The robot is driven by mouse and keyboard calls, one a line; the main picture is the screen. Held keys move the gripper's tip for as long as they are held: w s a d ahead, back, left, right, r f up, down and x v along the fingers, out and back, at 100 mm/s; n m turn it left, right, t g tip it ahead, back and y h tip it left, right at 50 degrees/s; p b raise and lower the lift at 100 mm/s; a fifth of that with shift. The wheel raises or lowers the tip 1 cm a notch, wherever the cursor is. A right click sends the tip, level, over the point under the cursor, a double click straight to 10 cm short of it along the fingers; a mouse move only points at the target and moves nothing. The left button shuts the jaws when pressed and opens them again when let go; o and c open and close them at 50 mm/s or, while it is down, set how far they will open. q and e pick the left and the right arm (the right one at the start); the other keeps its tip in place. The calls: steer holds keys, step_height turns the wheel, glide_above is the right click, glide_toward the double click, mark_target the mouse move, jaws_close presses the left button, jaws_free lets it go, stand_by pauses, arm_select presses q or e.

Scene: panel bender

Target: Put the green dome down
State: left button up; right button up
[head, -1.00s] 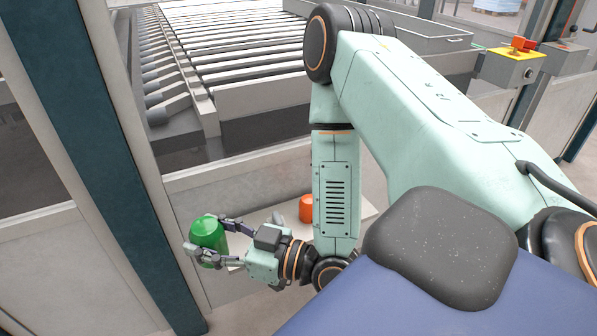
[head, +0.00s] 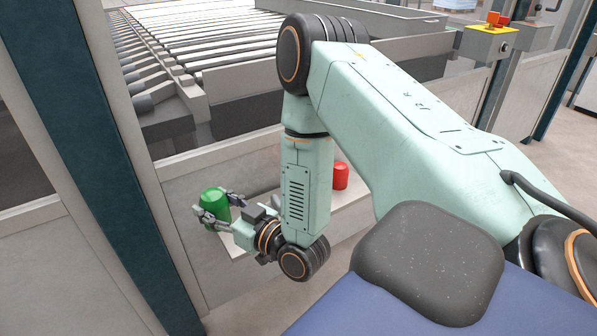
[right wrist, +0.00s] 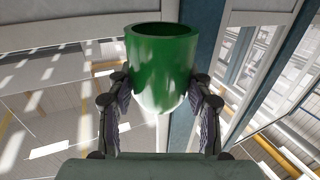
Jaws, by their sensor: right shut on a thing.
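The green dome (head: 213,200) is held between the fingers of my right gripper (head: 216,208), at the left end of a pale narrow ledge. My left gripper is not in view.
A red rounded object (head: 340,174) stands on the pale ledge (head: 352,206), right of my arm link. The machine's grey side panel is behind it. A dark blue post (head: 112,190) rises left of the dome.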

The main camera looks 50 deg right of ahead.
mark_target(238, 215)
steer(key=w+d+f+m+h+b, duration=0.1)
steer(key=w+d+f+h+b, duration=0.1)
steer(key=d+f+b, duration=0.1)
steer(key=w+d+f+m+h+b, duration=0.2)
steer(key=w+d+f+h+b, duration=0.1)
steer(key=f, duration=0.1)
steer(key=w+d+f+m+h+b, duration=0.1)
steer(key=w+d+f+h+b, duration=0.1)
steer(key=d+f+b, duration=0.1)
steer(key=shift+w+f+m+b, duration=0.15)
steer(key=shift+w+m+b, duration=0.15)
steer(key=shift+b, duration=0.05)
steer(key=shift+w+f, duration=0.1)
steer(key=shift+f, duration=0.25)
steer(key=shift+a+f+b, duration=0.1)
steer(key=shift+f+b, duration=0.25)
steer(key=shift+f, duration=0.05)
steer(key=shift+s+f+b, duration=0.2)
steer(key=shift+f+b, duration=0.45)
steer(key=shift+f, duration=0.55)
steer(key=shift+w+f, duration=0.1)
steer(key=shift+f, duration=0.2)
steer(key=shift+w, duration=0.1)
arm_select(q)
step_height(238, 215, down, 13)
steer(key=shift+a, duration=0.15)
arm_select(e)
steer(key=shift+r, duration=0.15)
